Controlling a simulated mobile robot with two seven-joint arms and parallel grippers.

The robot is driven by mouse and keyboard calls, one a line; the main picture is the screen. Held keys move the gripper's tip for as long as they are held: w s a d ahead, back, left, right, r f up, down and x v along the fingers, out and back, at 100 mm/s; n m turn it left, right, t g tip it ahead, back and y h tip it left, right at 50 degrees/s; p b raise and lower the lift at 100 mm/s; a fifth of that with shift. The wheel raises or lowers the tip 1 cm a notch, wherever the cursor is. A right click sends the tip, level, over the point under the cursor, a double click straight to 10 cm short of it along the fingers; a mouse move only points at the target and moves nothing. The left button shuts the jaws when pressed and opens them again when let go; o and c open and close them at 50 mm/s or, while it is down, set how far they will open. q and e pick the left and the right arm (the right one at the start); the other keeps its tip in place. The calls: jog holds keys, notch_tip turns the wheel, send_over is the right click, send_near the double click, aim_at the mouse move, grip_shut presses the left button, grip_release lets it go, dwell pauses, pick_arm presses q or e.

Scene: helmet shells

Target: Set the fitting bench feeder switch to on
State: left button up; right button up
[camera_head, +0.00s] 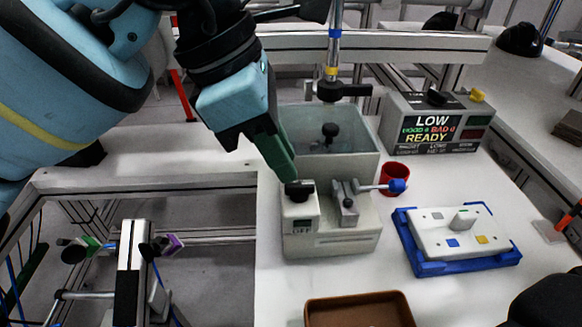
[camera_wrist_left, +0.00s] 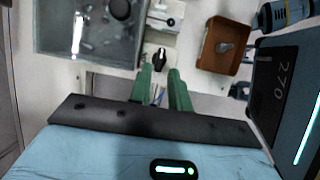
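The bench feeder (camera_head: 335,240) is a pale box with a clear hopper (camera_head: 350,160) behind it. Its black switch knob (camera_head: 299,188) sits on top of the left block, above a small label that seems to read OFF. My left gripper (camera_head: 290,178) has green fingers and comes down from the upper left, its tips right at the knob. In the left wrist view the fingers (camera_wrist_left: 160,72) are apart, with the dark knob (camera_wrist_left: 160,57) just beyond and between the tips. Whether they touch it I cannot tell.
A blue-handled lever (camera_head: 395,186) sticks out right of the knob. A red cup (camera_head: 395,172), a blue tray (camera_head: 415,260) with a white plate, and a brown tray (camera_head: 330,304) stand nearby. A display box (camera_head: 430,128) reads LOW and READY at the back.

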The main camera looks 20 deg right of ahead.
aim_at(299, 185)
pick_arm(q)
jog(key=shift+x, duration=1.75)
pick_arm(e)
jog(key=shift+w, duration=0.35)
pick_arm(q)
grip_shut()
